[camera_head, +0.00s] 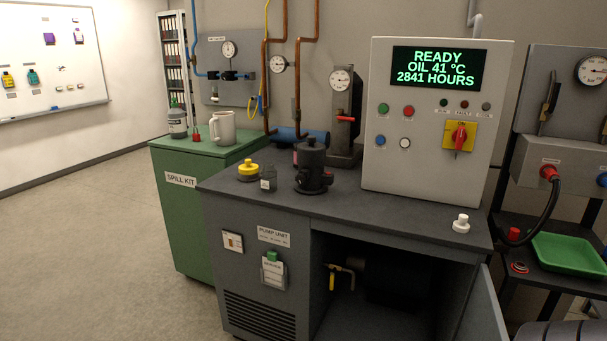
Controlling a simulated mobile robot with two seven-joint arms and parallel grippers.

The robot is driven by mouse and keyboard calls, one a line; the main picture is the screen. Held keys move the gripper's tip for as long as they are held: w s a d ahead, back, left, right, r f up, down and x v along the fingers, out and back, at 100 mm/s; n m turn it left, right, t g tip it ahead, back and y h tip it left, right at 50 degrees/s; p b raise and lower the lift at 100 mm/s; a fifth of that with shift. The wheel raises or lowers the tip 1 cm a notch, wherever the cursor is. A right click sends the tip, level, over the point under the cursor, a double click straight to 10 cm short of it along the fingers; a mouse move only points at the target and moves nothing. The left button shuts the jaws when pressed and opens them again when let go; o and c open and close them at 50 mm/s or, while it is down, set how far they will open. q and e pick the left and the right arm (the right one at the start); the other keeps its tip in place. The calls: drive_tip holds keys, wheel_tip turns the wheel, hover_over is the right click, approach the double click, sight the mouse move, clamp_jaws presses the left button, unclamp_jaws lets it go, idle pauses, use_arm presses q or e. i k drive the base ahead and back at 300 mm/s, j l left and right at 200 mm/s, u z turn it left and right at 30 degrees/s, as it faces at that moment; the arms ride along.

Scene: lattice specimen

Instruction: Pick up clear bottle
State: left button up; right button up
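A greyish, see-through-looking bottle (177,122) with a pale label stands upright on the left part of the green spill kit cabinet's top (208,150). It is small in the picture, and I cannot tell what is in it. Neither of my grippers is in view, and nothing is touching the bottle.
A beige mug (222,128) stands right of the bottle, with a small red item (196,137) between them. The dark pump unit bench (400,206) holds a yellow-topped part (247,171), a black fitting (312,168) and a white knob (461,223). Open floor lies at left.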

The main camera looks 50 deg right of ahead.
sight(268, 173)
drive_tip(key=i+z, duration=0.2)
drive_tip(key=z, duration=0.2)
drive_tip(key=i+z, duration=0.2)
drive_tip(key=z, duration=0.15)
drive_tip(key=i+z, duration=0.25)
drive_tip(key=z, duration=0.15)
